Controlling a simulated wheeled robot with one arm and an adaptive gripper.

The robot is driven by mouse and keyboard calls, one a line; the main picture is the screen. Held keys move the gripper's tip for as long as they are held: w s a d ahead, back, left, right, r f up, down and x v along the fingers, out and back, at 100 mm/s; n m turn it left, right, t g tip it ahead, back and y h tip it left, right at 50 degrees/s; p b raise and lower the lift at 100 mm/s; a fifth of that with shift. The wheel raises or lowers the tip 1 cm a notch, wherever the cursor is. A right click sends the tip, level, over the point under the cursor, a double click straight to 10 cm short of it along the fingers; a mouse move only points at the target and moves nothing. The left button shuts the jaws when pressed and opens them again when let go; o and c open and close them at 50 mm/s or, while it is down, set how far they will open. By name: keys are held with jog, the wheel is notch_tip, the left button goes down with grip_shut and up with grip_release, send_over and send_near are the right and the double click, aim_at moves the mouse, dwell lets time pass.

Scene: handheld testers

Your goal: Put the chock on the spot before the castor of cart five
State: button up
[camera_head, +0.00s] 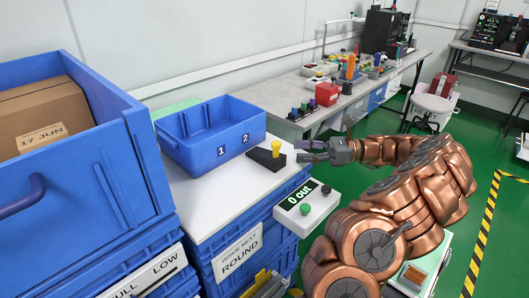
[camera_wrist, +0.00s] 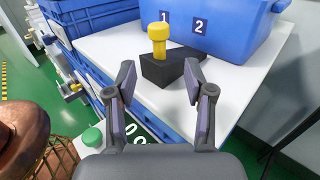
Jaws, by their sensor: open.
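The black wedge-shaped chock (camera_head: 264,160) with a yellow knob on top lies on the white top of a blue crate stack, just in front of a blue bin. In the wrist view the chock (camera_wrist: 168,72) is straight ahead, its knob upright. My gripper (camera_head: 305,152) is open and empty, just right of the chock in the head view. In the wrist view its two fingers (camera_wrist: 160,82) are spread apart, with the chock beyond and between their tips. I cannot make out a castor or a cart marked five.
The blue bin (camera_head: 212,135), marked 1 and 2, stands behind the chock. A counter box (camera_head: 306,209) reading "0 out" sits at the front edge. A large blue crate (camera_head: 120,140) holding a cardboard box rises at left. A workbench (camera_head: 345,98) with testers stands behind.

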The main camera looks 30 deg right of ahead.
aim_at(276, 151)
jog(key=shift+b+x, duration=0.85)
jog(key=shift+x, duration=2.95)
jog(key=shift+r, duration=0.15)
grip_shut()
